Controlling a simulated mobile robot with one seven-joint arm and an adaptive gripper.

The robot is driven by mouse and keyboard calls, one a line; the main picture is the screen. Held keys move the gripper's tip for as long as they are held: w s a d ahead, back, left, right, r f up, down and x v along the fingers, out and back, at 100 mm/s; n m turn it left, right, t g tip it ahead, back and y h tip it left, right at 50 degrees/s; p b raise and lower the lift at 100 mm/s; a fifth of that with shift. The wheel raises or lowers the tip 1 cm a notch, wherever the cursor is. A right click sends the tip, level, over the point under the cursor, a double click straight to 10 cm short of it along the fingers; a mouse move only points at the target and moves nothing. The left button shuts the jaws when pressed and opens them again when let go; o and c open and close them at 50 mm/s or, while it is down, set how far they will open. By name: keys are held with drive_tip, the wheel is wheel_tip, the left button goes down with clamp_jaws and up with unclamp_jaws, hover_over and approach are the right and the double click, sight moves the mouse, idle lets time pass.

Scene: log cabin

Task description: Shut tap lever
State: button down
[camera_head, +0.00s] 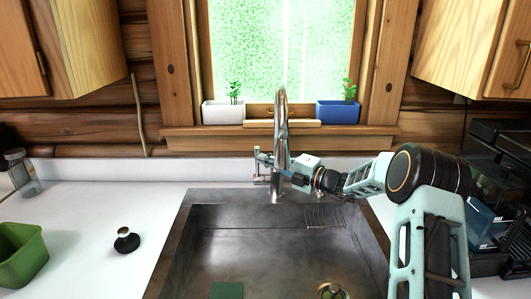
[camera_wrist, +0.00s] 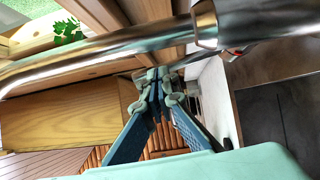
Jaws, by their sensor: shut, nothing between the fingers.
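The tap (camera_head: 281,125) is a tall chrome gooseneck standing behind the sink. A short metal piece that looks like its lever (camera_head: 262,179) shows at the left of its base. My gripper (camera_head: 262,156) reaches in from the right, across the tap's column, with its fingertips just left of the column and above that piece. In the wrist view the tap (camera_wrist: 110,46) runs across the top, and my gripper (camera_wrist: 160,82) has its fingertips together and empty below it. I cannot tell whether the fingers touch the lever. No running water is visible.
The dark metal sink (camera_head: 205,250) lies below with a wire rack (camera_head: 325,218) inside. A white planter (camera_head: 223,113) and a blue planter (camera_head: 338,112) stand on the windowsill. A black-based stopper (camera_head: 126,241) and a green container (camera_head: 22,255) are on the left counter.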

drive_tip(key=shift+w+r+m+p, duration=0.2)
drive_tip(key=shift+w+m+p, duration=0.2)
drive_tip(key=shift+p, duration=0.8)
drive_tip(key=shift+f+h, duration=0.1)
drive_tip(key=shift+h, duration=0.2)
